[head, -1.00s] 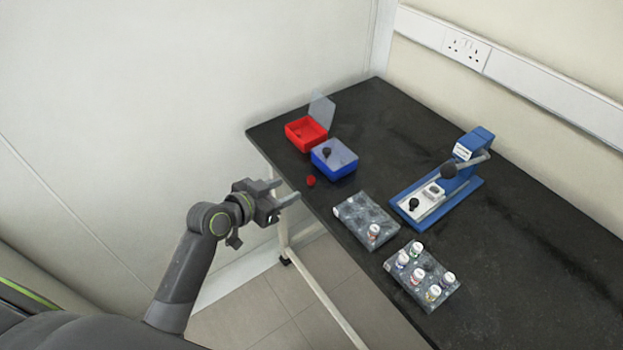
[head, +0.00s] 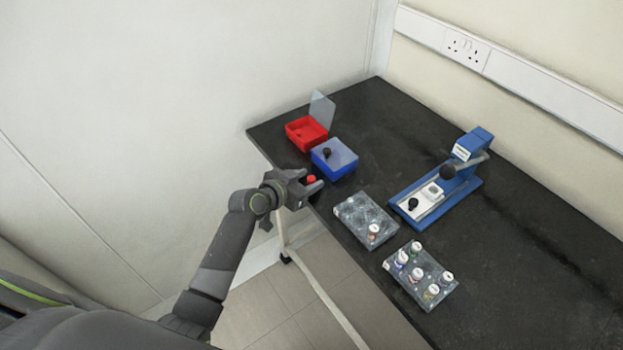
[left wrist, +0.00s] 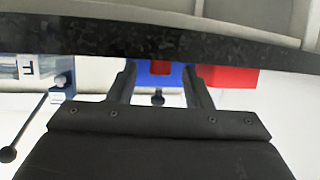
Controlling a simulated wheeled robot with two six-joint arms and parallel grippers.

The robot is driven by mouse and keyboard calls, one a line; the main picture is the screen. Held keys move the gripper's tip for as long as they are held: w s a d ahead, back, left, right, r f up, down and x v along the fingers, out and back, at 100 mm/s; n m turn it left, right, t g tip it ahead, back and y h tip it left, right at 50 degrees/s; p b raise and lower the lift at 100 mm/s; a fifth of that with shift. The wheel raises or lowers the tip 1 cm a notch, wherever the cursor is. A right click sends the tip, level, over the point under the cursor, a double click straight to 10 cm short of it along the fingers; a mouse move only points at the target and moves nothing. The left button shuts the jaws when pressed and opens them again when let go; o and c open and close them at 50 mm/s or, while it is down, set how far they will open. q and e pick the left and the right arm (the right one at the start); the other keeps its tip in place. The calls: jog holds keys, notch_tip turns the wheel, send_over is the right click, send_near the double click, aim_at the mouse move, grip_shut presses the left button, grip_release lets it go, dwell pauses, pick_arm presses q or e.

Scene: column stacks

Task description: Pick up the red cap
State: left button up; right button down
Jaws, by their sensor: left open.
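The small red cap (head: 311,178) stands on the black table near its left edge, in front of the blue box (head: 330,168). My left gripper (head: 313,183) is open at the table edge, its fingers reaching toward the cap. In the left wrist view, which looks upside down, the cap (left wrist: 160,68) shows between the two open fingers (left wrist: 162,84), with the blue box behind it. I cannot tell whether the fingers touch the cap. My right gripper is out of view.
An open red box (head: 304,141) stands behind the blue box. Two grey racks, one with a single vial (head: 352,205) and one with several (head: 408,283), lie to the right. A blue lever press (head: 472,188) stands farther right. The table's right part is clear.

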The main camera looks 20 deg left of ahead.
pick_arm(q)
jog(key=shift+c, duration=0.5)
grip_shut()
